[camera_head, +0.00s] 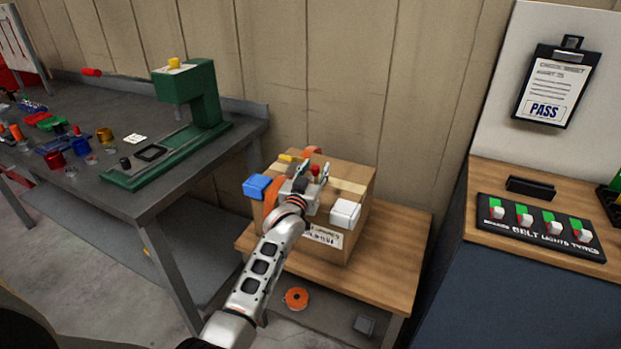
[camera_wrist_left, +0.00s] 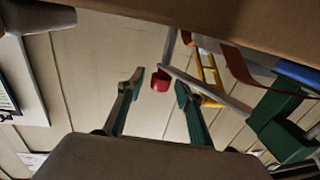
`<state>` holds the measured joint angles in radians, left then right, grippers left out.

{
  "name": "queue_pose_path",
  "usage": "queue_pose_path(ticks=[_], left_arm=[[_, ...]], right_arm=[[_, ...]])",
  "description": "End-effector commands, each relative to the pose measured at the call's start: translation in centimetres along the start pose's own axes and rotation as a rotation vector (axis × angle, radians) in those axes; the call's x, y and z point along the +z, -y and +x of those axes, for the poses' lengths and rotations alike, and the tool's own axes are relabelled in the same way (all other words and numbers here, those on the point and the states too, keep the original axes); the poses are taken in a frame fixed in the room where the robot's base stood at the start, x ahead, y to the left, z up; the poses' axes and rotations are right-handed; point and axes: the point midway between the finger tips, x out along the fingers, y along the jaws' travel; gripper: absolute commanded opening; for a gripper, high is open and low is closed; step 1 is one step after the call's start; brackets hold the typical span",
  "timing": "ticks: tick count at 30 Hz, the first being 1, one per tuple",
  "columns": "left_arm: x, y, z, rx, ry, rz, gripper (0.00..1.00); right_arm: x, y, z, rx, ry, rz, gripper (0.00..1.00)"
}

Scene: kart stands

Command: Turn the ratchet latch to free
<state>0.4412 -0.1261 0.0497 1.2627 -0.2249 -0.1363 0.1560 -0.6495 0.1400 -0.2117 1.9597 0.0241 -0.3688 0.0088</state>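A brown box (camera_head: 353,190) with an orange strap (camera_head: 312,152) over its top stands on a low wooden table. The latch's red knob (camera_head: 315,169) shows above the box top, at my left gripper (camera_head: 314,174). In the left wrist view the red knob (camera_wrist_left: 160,81) sits at the end of a grey metal bar, between the open fingertips of my left gripper (camera_wrist_left: 157,84). There is a gap on both sides of the knob. The strap (camera_wrist_left: 232,66) also shows there. The latch body is mostly hidden by my gripper in the head view. My right gripper is not seen.
A blue block (camera_head: 257,187) and a white block (camera_head: 345,213) sit at the box's edges, close beside my gripper. A workbench (camera_head: 184,185) with a green press stands left. A counter (camera_head: 490,180) with a switch panel stands right.

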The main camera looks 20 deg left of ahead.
Motion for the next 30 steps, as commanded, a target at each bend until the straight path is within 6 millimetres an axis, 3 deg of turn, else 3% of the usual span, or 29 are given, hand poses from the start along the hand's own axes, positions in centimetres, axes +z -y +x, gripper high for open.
queue_pose_path(ticks=[18, 24, 30], left_arm=[[0.1, 0.0, -9.9, 0.0, 0.001, 0.0, 0.35], [0.1, -0.1, -11.4, 0.001, 0.001, -0.001, 0.35], [0.0, -0.1, -11.6, 0.001, 0.0, -0.001, 0.35]], right_arm=[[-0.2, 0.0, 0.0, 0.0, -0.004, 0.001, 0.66], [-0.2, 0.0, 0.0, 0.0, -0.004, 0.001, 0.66], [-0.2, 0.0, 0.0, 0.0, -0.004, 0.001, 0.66]])
